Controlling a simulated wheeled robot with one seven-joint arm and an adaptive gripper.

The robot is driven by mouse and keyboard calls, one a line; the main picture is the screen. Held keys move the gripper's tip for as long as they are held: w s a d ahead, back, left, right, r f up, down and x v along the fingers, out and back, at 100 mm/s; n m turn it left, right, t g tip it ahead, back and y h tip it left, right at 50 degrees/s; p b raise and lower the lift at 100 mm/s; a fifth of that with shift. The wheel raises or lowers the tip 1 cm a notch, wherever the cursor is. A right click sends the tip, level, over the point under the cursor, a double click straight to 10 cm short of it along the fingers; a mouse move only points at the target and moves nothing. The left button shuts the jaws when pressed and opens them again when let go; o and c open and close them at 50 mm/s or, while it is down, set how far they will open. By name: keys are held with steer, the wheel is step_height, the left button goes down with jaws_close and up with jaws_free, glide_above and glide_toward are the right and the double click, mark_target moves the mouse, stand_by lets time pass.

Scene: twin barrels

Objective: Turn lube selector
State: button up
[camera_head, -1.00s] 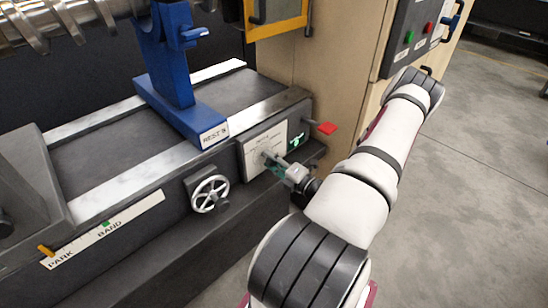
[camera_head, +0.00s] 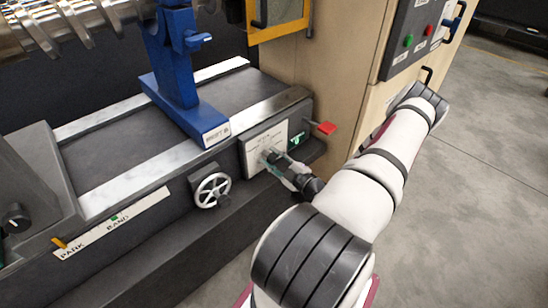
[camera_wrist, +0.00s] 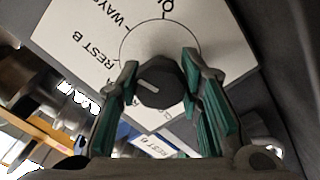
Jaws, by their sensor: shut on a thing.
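The lube selector is a dark round knob (camera_wrist: 160,88) with a pale pointer line, on a white label plate (camera_wrist: 85,35). The plate has a printed arc and the words "REST B" and "WAYS", upside down or tilted in the wrist view; other words are partly cut off or hidden. The pointer line points left and slightly up in that view. My gripper (camera_wrist: 160,72) has its green-padded fingers on both sides of the knob, shut on it. In the head view my gripper (camera_head: 274,160) is at the plate (camera_head: 258,146) and hides the knob.
A spoked handwheel (camera_head: 212,190) is left of the plate. A red lever (camera_head: 323,128) sticks out to its right, near a green piece (camera_head: 297,140). A blue rest (camera_head: 188,90) stands on the bed above. Open floor (camera_head: 470,200) lies to the right.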

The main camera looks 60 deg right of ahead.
steer(key=m+p, duration=0.1)
steer(key=m, duration=0.5)
steer(key=m+p, duration=0.1)
steer(key=m, duration=0.4)
steer(key=shift+a+m, duration=0.1)
steer(key=shift+m, duration=0.3)
stand_by(0.3)
steer(key=o, duration=1.2)
steer(key=shift+c, duration=0.2)
steer(key=shift+s, duration=0.1)
steer(key=v, duration=1.1)
steer(key=shift+s+a, duration=0.2)
steer(key=shift+s, duration=0.2)
